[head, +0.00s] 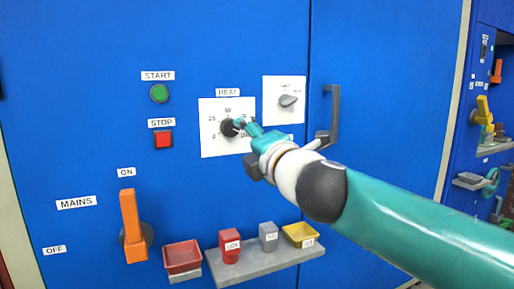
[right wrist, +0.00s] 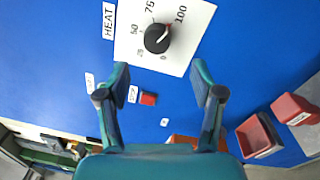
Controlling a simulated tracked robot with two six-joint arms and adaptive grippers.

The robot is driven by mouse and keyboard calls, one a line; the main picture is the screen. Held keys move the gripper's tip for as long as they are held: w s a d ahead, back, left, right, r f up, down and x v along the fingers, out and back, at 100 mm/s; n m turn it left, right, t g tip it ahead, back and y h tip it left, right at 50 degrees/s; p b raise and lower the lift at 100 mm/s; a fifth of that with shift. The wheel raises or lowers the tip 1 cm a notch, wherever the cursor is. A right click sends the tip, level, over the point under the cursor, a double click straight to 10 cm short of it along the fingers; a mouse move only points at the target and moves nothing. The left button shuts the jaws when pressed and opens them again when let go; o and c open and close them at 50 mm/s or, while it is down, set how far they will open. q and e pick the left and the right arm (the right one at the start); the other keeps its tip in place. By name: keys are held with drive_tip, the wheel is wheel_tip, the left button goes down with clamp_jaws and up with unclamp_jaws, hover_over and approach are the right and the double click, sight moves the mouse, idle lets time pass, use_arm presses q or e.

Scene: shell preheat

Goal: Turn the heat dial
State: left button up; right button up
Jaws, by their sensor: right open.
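The heat dial (head: 228,127) is a black knob on a white scale plate marked HEAT, on the blue cabinet front. In the right wrist view the heat dial (right wrist: 157,38) shows whole, with a light pointer line that seems to lie toward the 75 to 100 side. My right gripper (head: 243,126) is at the dial's right side in the head view and hides part of the plate. In the right wrist view my right gripper (right wrist: 159,72) is open and empty, its fingers apart, with the dial beyond the fingertips. Contact cannot be told. My left gripper is out of view.
A grey selector knob (head: 288,101) and a door handle (head: 333,115) are close to the arm. Left are the green START button (head: 159,93), red STOP button (head: 163,139) and orange mains lever (head: 132,226). A grey shelf (head: 262,266) holds small bins below.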

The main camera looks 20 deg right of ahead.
drive_tip(key=s, duration=0.4)
drive_tip(key=shift+d+f, duration=0.1)
drive_tip(key=shift+f, duration=0.1)
